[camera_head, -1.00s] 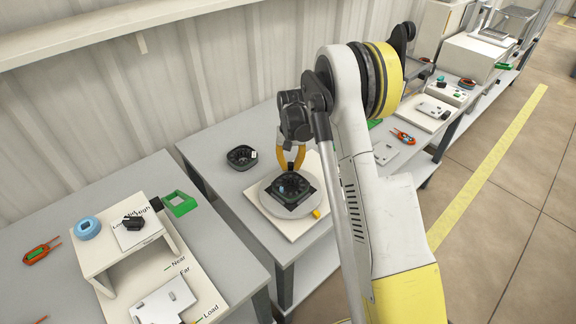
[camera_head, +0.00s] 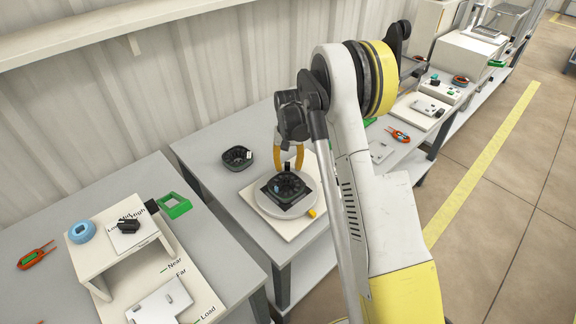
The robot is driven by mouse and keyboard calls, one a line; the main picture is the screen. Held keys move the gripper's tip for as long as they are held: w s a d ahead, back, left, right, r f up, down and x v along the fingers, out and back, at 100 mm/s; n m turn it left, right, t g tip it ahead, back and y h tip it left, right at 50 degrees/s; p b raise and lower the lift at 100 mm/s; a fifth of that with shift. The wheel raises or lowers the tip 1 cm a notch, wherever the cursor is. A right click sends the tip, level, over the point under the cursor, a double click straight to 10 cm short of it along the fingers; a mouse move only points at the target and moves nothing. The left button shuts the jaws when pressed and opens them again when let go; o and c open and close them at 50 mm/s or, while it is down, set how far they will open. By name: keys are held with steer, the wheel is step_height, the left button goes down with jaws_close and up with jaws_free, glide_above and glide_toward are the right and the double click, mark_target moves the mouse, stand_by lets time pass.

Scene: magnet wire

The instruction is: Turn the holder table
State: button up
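The holder table is a round pale grey disc (camera_head: 262,203) on a cream base plate (camera_head: 248,199). A black square holder with a round black ring part (camera_head: 287,186) sits on it. A yellow knob (camera_head: 311,213) shows at the disc's front right edge. My gripper (camera_head: 289,168), with two curved orange-yellow fingers pointing down, is at the back edge of the disc. The fingers look apart, with a gap between them and nothing seen in it. Whether the tips touch the disc or the holder is not clear.
A second black ring part (camera_head: 237,157) lies on the grey table (camera_head: 215,180), back left. A cream stand (camera_head: 92,252) with a blue ring (camera_head: 81,231) and a green frame (camera_head: 174,205) are on the left table. My arm covers the area right of the disc.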

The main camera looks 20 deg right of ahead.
steer(key=shift+r, duration=0.1)
step_height(320, 180, up, 12)
stand_by(0.5)
